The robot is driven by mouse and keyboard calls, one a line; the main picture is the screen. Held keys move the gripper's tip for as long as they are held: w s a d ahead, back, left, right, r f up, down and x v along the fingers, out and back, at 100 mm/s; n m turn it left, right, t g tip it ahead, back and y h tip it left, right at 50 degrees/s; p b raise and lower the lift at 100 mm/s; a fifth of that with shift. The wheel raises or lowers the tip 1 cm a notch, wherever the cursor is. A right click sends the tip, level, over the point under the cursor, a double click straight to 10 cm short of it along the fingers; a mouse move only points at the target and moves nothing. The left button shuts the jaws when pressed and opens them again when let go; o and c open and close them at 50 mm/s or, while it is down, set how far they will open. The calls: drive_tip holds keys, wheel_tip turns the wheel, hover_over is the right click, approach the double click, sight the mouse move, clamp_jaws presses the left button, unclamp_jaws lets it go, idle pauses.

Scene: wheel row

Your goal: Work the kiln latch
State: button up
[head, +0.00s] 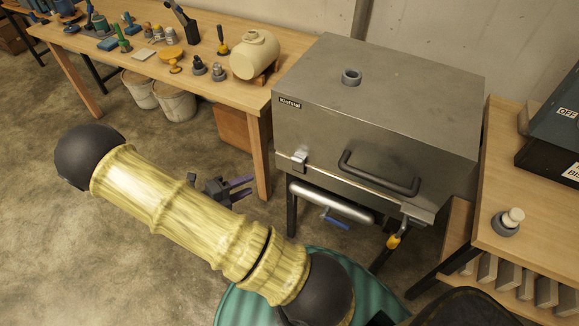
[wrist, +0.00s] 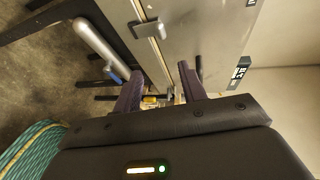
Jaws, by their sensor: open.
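The kiln (head: 365,120) is a grey steel box with a lid and a dark front handle (head: 378,172). A metal latch lever with a yellow grip (head: 393,241) hangs down at its front right corner. A small metal clasp (head: 300,160) sits at the front left, and also shows in the wrist view (wrist: 147,28). My gripper (head: 241,188) is open and empty, left of the kiln front and apart from it. In the wrist view, the yellow grip (wrist: 149,100) shows small between my open fingers (wrist: 160,76), some way beyond them.
A metal pipe with a blue lever (head: 335,219) runs below the kiln front. A workbench (head: 200,32) with tools and a cream tank (head: 255,55) stands left. A wooden table (head: 545,220) stands right. A green ribbed round thing (head: 240,308) lies below my arm.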

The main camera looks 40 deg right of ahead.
drive_tip(key=shift+w+d+f+n+t, duration=0.1)
drive_tip(key=shift+w+f+n+t, duration=0.15)
drive_tip(key=shift+n, duration=0.35)
drive_tip(key=p, duration=0.2)
approach(294, 161)
drive_tip(key=x, duration=0.8)
drive_tip(key=shift+d+f, duration=0.15)
drive_tip(key=shift+d, duration=0.2)
clamp_jaws()
